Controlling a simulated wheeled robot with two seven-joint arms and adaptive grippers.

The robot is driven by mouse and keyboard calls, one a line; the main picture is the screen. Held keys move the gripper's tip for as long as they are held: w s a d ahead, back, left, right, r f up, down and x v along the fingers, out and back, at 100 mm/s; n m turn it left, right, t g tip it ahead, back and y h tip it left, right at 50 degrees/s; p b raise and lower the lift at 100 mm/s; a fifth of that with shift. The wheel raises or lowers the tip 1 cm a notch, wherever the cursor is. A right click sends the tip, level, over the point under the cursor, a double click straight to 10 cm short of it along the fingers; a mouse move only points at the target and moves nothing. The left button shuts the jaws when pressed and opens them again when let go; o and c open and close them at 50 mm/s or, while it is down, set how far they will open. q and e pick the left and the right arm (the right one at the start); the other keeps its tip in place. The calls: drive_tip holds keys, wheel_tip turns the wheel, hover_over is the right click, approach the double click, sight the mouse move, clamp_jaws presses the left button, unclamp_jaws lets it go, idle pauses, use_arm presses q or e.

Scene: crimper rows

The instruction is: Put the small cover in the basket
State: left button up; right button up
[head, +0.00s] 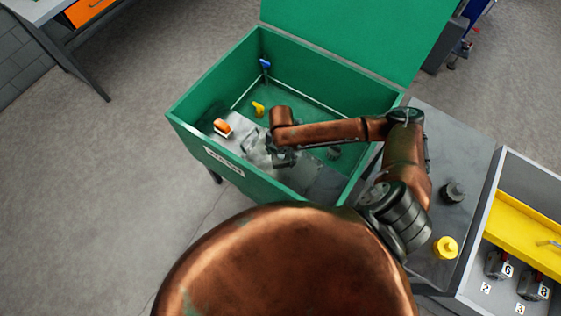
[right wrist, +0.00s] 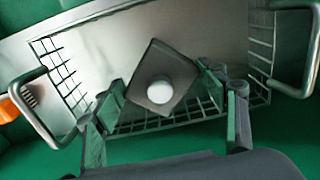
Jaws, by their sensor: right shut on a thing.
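The small cover (right wrist: 165,78) is a dark grey square plate with a pale round knob. My right gripper (right wrist: 162,92) is shut on it, with a finger at either side. The cover is over the wire basket (right wrist: 62,80), which has mesh walls and a loop handle at each end. I cannot tell how high above the basket floor it is. In the head view my right gripper (head: 283,157) reaches down into the green bin, and the cover is hard to make out there. My left gripper is not in view.
The green bin (head: 188,133) has raised walls and an open lid (head: 360,35). Inside it are an orange brush (head: 222,127), a yellow item (head: 258,109) and a blue item (head: 265,64). A dark knob (head: 453,192) and a yellow knob (head: 446,247) stand on the right table.

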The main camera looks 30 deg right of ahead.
sight(281, 161)
wheel_tip(281, 161, down, 5)
drive_tip(key=shift+r+b, duration=0.1)
drive_tip(key=shift+b, duration=0.5)
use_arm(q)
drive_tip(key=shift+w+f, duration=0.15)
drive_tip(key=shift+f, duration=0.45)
use_arm(e)
drive_tip(key=shift+r, duration=0.1)
drive_tip(key=o, duration=1.5)
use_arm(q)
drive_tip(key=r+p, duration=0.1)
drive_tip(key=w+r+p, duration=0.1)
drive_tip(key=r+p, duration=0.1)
use_arm(e)
wheel_tip(281, 161, up, 12)
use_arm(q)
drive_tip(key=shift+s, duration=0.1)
